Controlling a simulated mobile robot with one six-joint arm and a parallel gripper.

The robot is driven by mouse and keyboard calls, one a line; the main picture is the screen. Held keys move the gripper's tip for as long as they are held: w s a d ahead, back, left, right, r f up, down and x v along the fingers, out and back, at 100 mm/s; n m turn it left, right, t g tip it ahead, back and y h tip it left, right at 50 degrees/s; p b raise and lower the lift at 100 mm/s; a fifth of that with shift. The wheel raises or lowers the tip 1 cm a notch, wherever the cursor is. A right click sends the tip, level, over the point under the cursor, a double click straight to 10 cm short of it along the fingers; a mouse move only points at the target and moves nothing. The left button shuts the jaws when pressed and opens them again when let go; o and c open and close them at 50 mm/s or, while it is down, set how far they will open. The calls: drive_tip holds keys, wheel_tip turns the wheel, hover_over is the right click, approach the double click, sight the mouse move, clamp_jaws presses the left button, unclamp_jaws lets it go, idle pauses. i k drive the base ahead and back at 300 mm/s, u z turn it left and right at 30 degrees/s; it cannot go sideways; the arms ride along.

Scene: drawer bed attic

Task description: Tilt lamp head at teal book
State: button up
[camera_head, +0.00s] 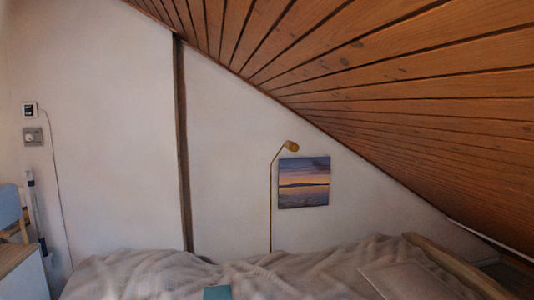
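A slim brass floor lamp (271,205) stands upright behind the bed, against the white wall. Its small lamp head (291,146) sits at the top of a bent neck and points to the right. A teal book (217,293) lies on the bed at the bottom edge of the view, partly cut off. The lamp head is well above the book and to its right. My gripper is not in view.
The bed (140,270) with a rumpled beige cover fills the bottom, with a pillow (398,281) at right. A sloped wooden ceiling (400,90) comes down to the right. A sunset picture (304,182) hangs beside the lamp. A blue chair (11,207) stands far left.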

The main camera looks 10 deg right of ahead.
sight(291, 147)
drive_tip(key=u, duration=0.05)
drive_tip(key=k, duration=0.65)
drive_tip(key=z, duration=1)
drive_tip(key=i, duration=1.35)
drive_tip(key=u, duration=0.9)
drive_tip(key=i, duration=0.5)
